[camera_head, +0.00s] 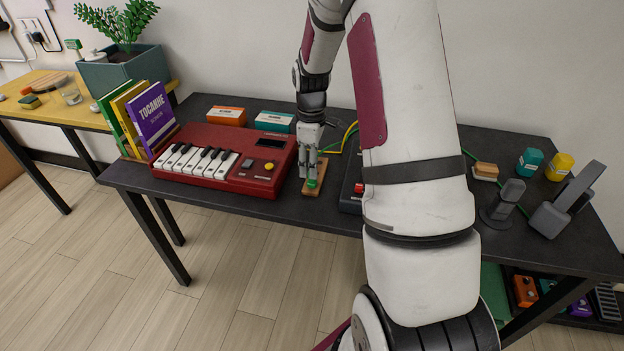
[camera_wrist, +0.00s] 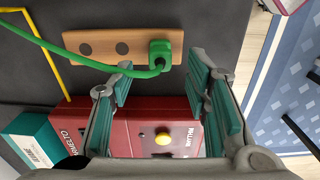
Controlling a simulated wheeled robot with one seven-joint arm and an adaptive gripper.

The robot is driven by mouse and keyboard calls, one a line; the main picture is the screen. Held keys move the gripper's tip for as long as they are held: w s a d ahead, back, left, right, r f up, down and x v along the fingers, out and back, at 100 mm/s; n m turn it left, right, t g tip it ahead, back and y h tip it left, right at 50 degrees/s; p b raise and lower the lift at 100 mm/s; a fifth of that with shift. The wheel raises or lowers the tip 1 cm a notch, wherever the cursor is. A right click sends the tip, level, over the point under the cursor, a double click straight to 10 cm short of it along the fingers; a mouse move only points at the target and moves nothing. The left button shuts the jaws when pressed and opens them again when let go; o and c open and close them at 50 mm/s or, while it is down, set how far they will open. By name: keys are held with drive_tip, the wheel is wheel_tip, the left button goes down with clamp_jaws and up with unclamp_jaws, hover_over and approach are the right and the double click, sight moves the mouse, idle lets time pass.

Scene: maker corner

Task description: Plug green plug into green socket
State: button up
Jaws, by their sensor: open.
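The green plug (camera_wrist: 160,53) sits at the right end of a wooden socket strip (camera_wrist: 103,38) in the wrist view, with its green cable (camera_wrist: 95,62) running off to the left. The strip's other two round sockets are dark and empty. The socket under the plug is hidden, so I cannot tell how deep the plug sits or the socket's colour. In the head view the plug (camera_head: 311,183) is at the near end of the strip (camera_head: 320,178). My gripper (camera_wrist: 162,68) is open and empty, its fingers apart on either side of the plug, pointing down at it.
A red keyboard (camera_head: 220,165) stands left of the strip, and a dark box (camera_head: 350,190) stands close on its right, partly behind my arm. Orange (camera_head: 227,115) and teal (camera_head: 274,121) boxes lie behind. The table's front edge is close to the strip.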

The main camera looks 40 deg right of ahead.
wheel_tip(320, 180, down, 4)
drive_tip(key=shift+s+f, duration=0.1)
drive_tip(key=shift+f, duration=0.15)
clamp_jaws()
